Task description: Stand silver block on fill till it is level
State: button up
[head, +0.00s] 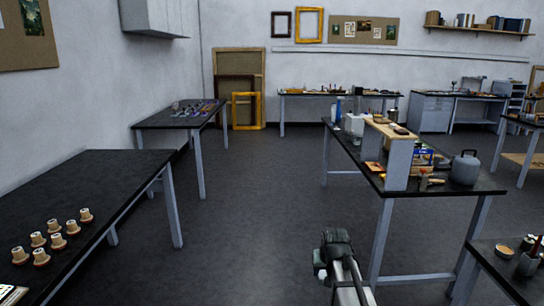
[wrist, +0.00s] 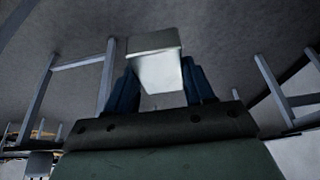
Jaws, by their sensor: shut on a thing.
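The silver block (wrist: 157,70) is a pale grey metal block in the wrist view. My gripper (wrist: 159,85) is shut on it, with a dark blue finger on each side, and holds it in the air above the floor. In the head view my gripper (head: 337,245) is low, over open floor to the left of the right-hand table; the block cannot be made out there. I cannot make out the fill in either view.
The right-hand black table (head: 355,150) carries a grey stand with a wooden top (head: 392,131), a grey can (head: 464,168) and small items. A black table (head: 90,190) at left holds several cork-like pots (head: 58,240). The floor between them is clear.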

jog(key=shift+a, duration=0.5)
jog(key=shift+d, duration=0.1)
